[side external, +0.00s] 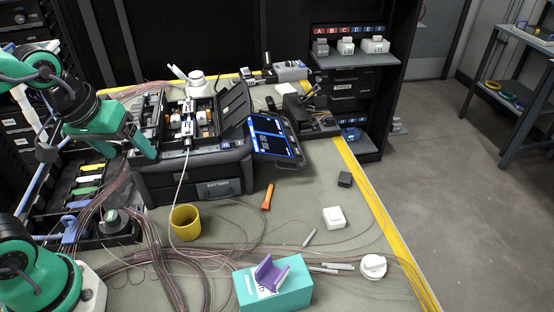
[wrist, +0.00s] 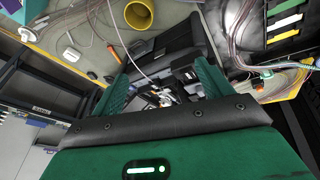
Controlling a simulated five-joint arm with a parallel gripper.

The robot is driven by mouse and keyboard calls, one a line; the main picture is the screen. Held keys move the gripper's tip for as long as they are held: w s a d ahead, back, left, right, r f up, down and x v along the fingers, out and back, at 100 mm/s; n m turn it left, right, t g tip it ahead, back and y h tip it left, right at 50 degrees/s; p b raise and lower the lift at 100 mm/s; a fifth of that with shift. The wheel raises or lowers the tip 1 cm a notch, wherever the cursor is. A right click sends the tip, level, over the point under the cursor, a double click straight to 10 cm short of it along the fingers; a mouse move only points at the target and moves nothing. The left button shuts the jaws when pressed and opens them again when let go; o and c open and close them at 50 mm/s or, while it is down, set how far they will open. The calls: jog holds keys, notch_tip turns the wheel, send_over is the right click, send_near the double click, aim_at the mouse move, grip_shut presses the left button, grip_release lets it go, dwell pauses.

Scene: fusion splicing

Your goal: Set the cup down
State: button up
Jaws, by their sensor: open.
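A yellow cup (side external: 185,222) stands upright on the work surface in front of the black fusion splicer. It also shows in the wrist view (wrist: 138,15) at the top edge, beyond my fingers. My gripper (side external: 148,148) is up and to the left of the cup, near the left side of the splicer. In the wrist view my gripper (wrist: 160,82) has its two green fingers spread apart, with the splicer seen between them. Nothing shows held in it, and it is apart from the cup.
The splicer (side external: 195,170) has its lids and screen (side external: 270,135) open. Loose fibre bundles (side external: 130,250) run around the cup. An orange tool (side external: 267,197), a white box (side external: 334,218) and a teal box (side external: 272,290) with a purple piece lie to the right.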

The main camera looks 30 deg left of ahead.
jog(key=m, duration=0.1)
jog(key=s+a+r+m+t, duration=0.1)
jog(key=m, duration=0.1)
jog(key=s+r+m, duration=0.1)
jog(key=shift+a+m, duration=0.3)
dwell(1.1)
